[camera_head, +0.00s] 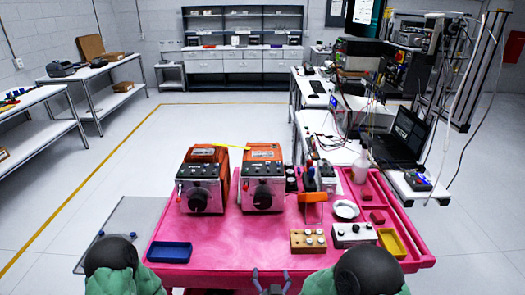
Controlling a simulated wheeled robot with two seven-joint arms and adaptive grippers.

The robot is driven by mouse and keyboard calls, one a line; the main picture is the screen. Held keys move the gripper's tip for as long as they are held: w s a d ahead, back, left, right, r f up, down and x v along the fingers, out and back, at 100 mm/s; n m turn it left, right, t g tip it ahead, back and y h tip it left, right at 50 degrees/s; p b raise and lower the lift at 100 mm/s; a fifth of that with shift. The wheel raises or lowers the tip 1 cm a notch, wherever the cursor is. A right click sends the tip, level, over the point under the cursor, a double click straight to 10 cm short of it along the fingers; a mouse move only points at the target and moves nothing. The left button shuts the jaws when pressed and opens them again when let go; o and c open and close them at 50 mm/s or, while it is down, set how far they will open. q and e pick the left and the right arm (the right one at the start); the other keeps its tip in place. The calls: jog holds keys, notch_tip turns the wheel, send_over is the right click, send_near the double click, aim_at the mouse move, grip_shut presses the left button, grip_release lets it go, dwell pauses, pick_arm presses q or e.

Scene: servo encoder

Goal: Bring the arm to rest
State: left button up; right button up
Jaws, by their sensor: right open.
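My right gripper (271,275) shows at the bottom middle, at the near edge of the pink table (225,245). Its two fingertips stand apart and nothing is between them. My right arm's dark, rounded part (370,270) covers the near right corner of the table. My left arm (110,258) shows only as a dark, rounded part with green below it at the bottom left; its gripper is not in view.
Two orange-and-black servo units (202,180) (262,180) stand on the table. A blue tray (169,252), a wooden block with knobs (307,241), a grey knobbed box (354,235) and a yellow tray (391,243) lie near the front. The table's front middle is clear.

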jog(key=s+d+f+n+g+y, duration=0.1)
jog(key=s+d+f+g, duration=0.25)
jog(key=f, duration=0.45)
jog(key=s+d+f+n+g, duration=0.2)
jog(key=s+f+g, duration=0.3)
jog(key=f, duration=0.4)
jog(key=s+d+f+n+g+y, duration=0.1)
jog(key=s+f+g, duration=0.1)
jog(key=s, duration=0.4)
jog(key=s+d+f+g+y, duration=0.1)
jog(key=s+f+g, duration=0.2)
jog(key=s, duration=0.4)
jog(key=shift+f+n+g, duration=0.35)
jog(key=shift+f+n, duration=0.05)
jog(key=shift+f, duration=0.05)
jog(key=shift+d, duration=0.15)
